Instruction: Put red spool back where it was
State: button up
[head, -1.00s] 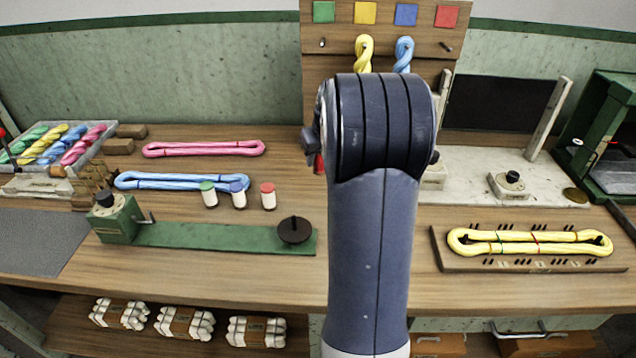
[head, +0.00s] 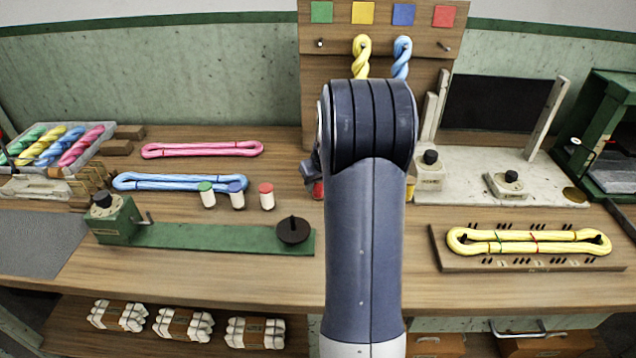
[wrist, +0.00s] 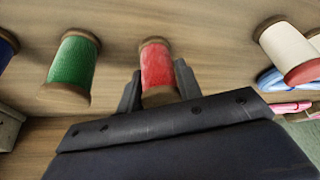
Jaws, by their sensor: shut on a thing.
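The red spool (wrist: 158,70), with brown wooden ends, stands between the two fingers of my gripper (wrist: 158,88) in the wrist view. My gripper is shut on it. In the head view my arm hides most of the gripper, and only a small red patch, likely the red spool (head: 318,189), shows at the arm's left edge. I cannot tell whether the spool touches the table. A green spool (wrist: 72,66) stands to its left in the wrist view, with a blue spool (wrist: 5,48) cut off at the left edge.
White pots with green (head: 207,196), blue (head: 237,195) and red (head: 267,197) tops stand left of my arm. The green winder (head: 190,235) lies in front of them. A yellow skein (head: 530,242) lies on a pegged board at right. A pegboard (head: 430,50) stands behind.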

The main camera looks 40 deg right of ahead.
jog(key=o, duration=1)
jog(key=shift+c, duration=0.2)
jog(key=shift+s+r, duration=0.1)
jog(key=shift+r, duration=0.4)
jog(key=v, duration=1.1)
jog(key=shift+r+p, duration=0.15)
jog(key=shift+p, duration=0.15)
